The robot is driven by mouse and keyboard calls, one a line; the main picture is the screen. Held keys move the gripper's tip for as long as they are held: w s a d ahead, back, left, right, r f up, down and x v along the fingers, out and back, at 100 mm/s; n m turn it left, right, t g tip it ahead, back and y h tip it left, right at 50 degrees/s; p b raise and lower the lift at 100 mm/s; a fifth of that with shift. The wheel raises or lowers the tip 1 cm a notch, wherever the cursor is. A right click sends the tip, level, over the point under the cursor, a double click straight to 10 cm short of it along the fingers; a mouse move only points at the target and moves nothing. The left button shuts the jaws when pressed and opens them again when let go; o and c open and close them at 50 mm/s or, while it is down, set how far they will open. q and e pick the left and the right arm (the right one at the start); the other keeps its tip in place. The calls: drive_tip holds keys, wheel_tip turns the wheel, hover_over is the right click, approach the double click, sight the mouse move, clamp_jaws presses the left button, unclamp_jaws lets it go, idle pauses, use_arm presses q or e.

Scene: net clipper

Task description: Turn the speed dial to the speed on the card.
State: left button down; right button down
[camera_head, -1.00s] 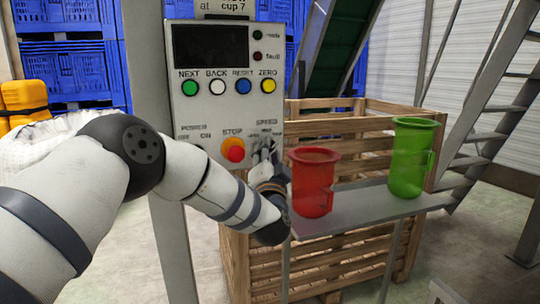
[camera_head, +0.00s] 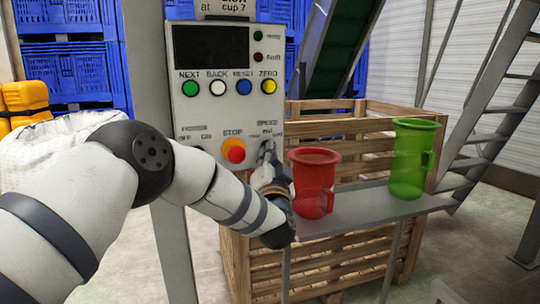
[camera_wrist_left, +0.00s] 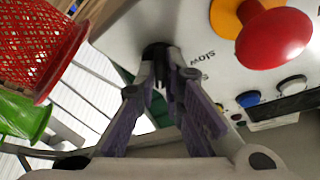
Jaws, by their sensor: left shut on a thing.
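The grey control box (camera_head: 210,115) stands on a post left of centre, with the SPEED label (camera_head: 267,123) at its lower right. My left gripper (camera_head: 267,150) is at the speed dial below that label and mostly hides it in the head view. In the left wrist view my left gripper (camera_wrist_left: 163,65) is shut on the dark speed dial (camera_wrist_left: 157,49), with the word "Slow" printed beside it. The dial's pointer direction cannot be made out. My right gripper is not in view.
The red STOP button (camera_head: 234,150) sits close left of the dial. Green, white, blue and yellow buttons run above. A red cup (camera_head: 314,180) stands right of my gripper on a grey shelf (camera_head: 360,205); a green cup (camera_head: 410,155) is farther right. A wooden crate (camera_head: 335,265) is behind.

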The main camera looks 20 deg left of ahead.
use_arm(q)
drive_tip(key=n+g+y+b, duration=0.1)
drive_tip(key=n+g+y, duration=0.1)
drive_tip(key=n, duration=0.6)
drive_tip(key=n+g+y+b, duration=0.2)
drive_tip(key=n+y, duration=0.2)
drive_tip(key=n, duration=0.3)
drive_tip(key=n+g+y+b, duration=0.1)
drive_tip(key=n+g+y, duration=0.1)
drive_tip(key=n, duration=0.6)
drive_tip(key=shift+w+d+r+n+y, duration=0.3)
drive_tip(key=shift+w+d+y, duration=0.1)
drive_tip(key=shift+y, duration=0.1)
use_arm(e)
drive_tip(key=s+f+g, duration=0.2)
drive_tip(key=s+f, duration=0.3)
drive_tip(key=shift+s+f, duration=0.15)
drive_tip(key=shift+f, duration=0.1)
use_arm(q)
drive_tip(key=shift+r+g+b, duration=0.1)
drive_tip(key=shift+g+b, duration=0.2)
drive_tip(key=shift+g, duration=0.1)
drive_tip(key=c, duration=1.7)
unclamp_jaws()
drive_tip(key=shift+d, duration=0.1)
drive_tip(key=shift+f, duration=0.2)
drive_tip(key=v, duration=1.2)
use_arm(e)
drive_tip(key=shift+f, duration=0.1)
